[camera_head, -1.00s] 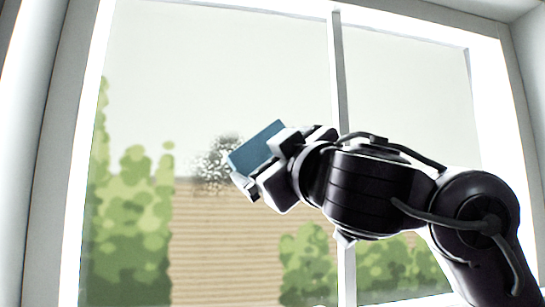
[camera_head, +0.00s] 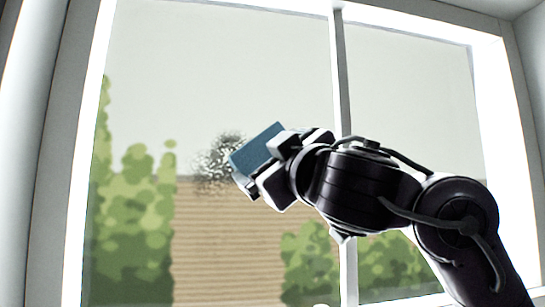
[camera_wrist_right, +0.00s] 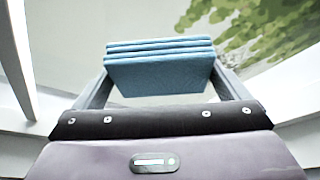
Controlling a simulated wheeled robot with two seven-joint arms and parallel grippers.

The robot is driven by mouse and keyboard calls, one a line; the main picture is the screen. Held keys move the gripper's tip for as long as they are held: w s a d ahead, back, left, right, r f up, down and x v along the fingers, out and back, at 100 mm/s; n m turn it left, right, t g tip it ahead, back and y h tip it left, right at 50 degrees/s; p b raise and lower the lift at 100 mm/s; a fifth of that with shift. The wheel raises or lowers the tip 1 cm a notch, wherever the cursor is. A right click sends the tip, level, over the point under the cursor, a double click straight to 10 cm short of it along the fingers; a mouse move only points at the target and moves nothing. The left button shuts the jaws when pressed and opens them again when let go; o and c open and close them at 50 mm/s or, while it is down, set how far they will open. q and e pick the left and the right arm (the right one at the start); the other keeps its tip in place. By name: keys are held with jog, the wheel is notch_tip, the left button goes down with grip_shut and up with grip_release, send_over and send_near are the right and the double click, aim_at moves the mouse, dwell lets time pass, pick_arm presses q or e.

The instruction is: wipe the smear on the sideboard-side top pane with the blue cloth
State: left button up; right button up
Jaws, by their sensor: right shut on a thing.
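The blue cloth (camera_head: 256,148) is a folded pad held in my right gripper (camera_head: 262,165), in front of the left pane of the window in the head view. The folded cloth also shows in the right wrist view (camera_wrist_right: 160,68), between the two fingers of the shut gripper (camera_wrist_right: 165,85). A dark speckled smear (camera_head: 216,165) is on the left window pane (camera_head: 220,75), just left of the cloth. The cloth overlaps the smear's right edge in the picture; I cannot tell whether it touches the glass. My left gripper is not in view.
A white upright bar (camera_head: 341,85) divides the left pane from the right pane (camera_head: 405,95). A white frame (camera_head: 85,150) borders the window at the left. Bushes and a slatted fence show through the glass. No sideboard is in view.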

aim_at(242, 155)
jog(key=shift+a, duration=0.1)
